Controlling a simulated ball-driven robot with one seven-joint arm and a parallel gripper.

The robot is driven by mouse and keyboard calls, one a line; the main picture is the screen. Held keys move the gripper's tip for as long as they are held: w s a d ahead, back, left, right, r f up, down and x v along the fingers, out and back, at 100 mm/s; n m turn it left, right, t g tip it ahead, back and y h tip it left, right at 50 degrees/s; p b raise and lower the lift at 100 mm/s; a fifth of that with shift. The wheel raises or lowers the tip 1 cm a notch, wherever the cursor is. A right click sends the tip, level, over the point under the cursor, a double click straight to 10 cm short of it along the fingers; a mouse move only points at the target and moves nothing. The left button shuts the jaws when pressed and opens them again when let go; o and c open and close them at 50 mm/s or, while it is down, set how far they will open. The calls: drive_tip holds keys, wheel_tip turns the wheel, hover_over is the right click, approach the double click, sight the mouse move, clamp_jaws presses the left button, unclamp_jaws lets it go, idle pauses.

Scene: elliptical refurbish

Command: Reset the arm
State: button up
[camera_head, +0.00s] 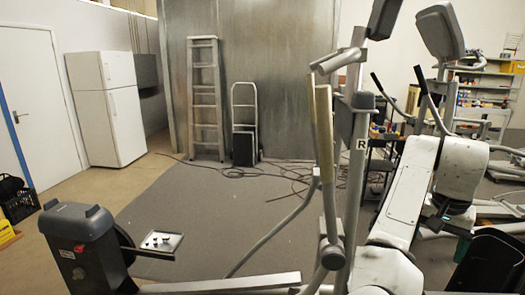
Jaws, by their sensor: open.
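My white arm (405,195) rises at the lower right, bends over at its elbow and folds back down. My gripper (447,227) is the dark end below the folded forearm, at the right of the view. It is open, and I see nothing held in it. Its fingertips are hard to make out against the dark parts around it. The elliptical trainer (330,170) stands close in front, just left of the arm.
A white fridge (108,105), a ladder (205,95) and a folded trolley (245,120) stand at the back. Cables (285,180) lie on the grey mat (195,205). A black crate (17,200) is at far left. More gym machines and shelves (490,85) crowd the right.

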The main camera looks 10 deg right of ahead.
drive_tip(key=s+f+n+h, duration=0.2)
drive_tip(key=s+f, duration=0.5)
drive_tip(key=f, duration=0.2)
drive_tip(key=s+f+n+h, duration=0.1)
drive_tip(key=s+f, duration=0.5)
drive_tip(key=f, duration=0.3)
drive_tip(key=s+a+f+n+y, duration=0.1)
drive_tip(key=s+a+f+n, duration=0.2)
drive_tip(key=s+a+f, duration=0.2)
drive_tip(key=s+a+f+n+y, duration=0.2)
drive_tip(key=s+a+f, duration=0.4)
drive_tip(key=s+a, duration=0.5)
drive_tip(key=s+n, duration=0.1)
drive_tip(key=s, duration=0.2)
drive_tip(key=shift+s+y, duration=0.25)
drive_tip(key=shift+y, duration=0.05)
drive_tip(key=shift+f, duration=0.1)
